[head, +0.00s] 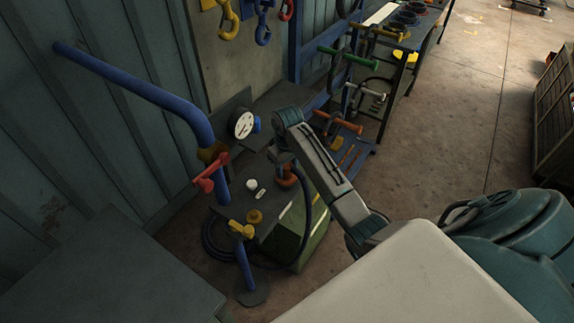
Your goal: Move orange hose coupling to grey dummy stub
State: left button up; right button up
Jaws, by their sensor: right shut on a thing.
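The orange hose coupling (287,178) is at the right side of a dark bench top, with a dark hose (306,200) running down from it. My right gripper (284,166) comes down from above and is shut on the coupling; its fingertips are small and partly hidden by my arm. A pale grey-white stub (252,184) stands on the bench top to the left of the coupling, apart from it. I cannot tell for sure that this is the grey dummy stub. My left gripper is not in view.
A yellow stub (254,216) and a small white piece (261,194) are on the bench top. A blue pipe (205,125) with a red lever (210,175) stands at its left. A gauge (242,123) is behind. A tool rack (345,140) stands farther back.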

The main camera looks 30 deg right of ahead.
jog(key=shift+f, duration=0.4)
dwell(0.4)
jog(key=o, duration=1.3)
